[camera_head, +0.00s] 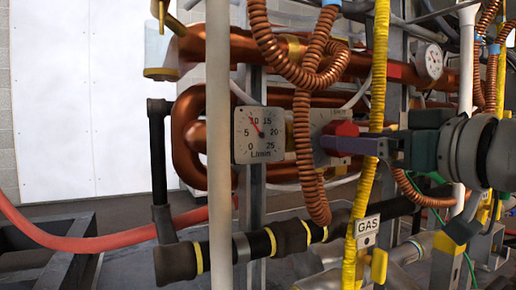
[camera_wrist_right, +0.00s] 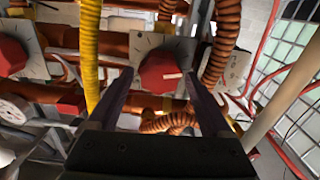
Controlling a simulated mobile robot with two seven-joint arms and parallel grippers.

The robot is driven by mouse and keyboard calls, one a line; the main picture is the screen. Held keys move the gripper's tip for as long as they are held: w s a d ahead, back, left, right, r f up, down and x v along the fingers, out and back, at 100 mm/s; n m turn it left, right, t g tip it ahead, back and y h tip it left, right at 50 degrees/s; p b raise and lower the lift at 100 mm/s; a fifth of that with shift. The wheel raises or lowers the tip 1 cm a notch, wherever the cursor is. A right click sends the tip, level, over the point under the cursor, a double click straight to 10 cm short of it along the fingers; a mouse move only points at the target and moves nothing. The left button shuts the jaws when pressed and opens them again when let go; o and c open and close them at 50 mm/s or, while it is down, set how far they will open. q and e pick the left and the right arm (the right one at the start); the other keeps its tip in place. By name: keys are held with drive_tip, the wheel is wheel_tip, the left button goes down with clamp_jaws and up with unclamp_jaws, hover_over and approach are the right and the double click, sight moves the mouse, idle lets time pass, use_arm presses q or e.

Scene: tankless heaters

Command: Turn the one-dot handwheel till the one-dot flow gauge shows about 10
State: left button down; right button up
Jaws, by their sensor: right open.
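The square white flow gauge (camera_head: 259,150), marked L/min, shows in the head view, its red needle pointing up-left near the 10. A red handwheel (camera_head: 346,128) on a grey plate is right of it, partly hidden by my right gripper (camera_head: 328,146). In the wrist view the red handwheel (camera_wrist_right: 160,70) lies between the two spread fingers of my right gripper (camera_wrist_right: 159,76). The fingers are open, one on each side; I cannot tell whether they touch it. I cannot make out dot marks on either. My left gripper is not in view.
A yellow hose (camera_head: 372,90) and copper coiled hoses (camera_head: 304,130) hang close to the handwheel. A second red handwheel (camera_wrist_right: 12,54) is at the left in the wrist view. A round gauge (camera_head: 430,62) sits upper right. A pale vertical pipe (camera_head: 219,190) stands left of the flow gauge.

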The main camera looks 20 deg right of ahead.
drive_tip(key=shift+w+a, duration=0.1)
drive_tip(key=shift+w, duration=1)
drive_tip(key=shift+c, duration=0.2)
drive_tip(key=c, duration=1)
drive_tip(key=n+p, duration=0.1)
drive_tip(key=p, duration=0.1)
drive_tip(key=n+p, duration=0.1)
drive_tip(key=n, duration=0.1)
drive_tip(key=shift+r+p, duration=0.3)
drive_tip(key=shift+p, duration=0.1)
drive_tip(key=shift+c, duration=0.2)
drive_tip(key=shift+f+n+p, duration=0.25)
drive_tip(key=shift+n+p, duration=0.1)
drive_tip(key=shift+n, duration=0.45)
drive_tip(key=o, duration=1.1)
drive_tip(key=shift+f, duration=0.1)
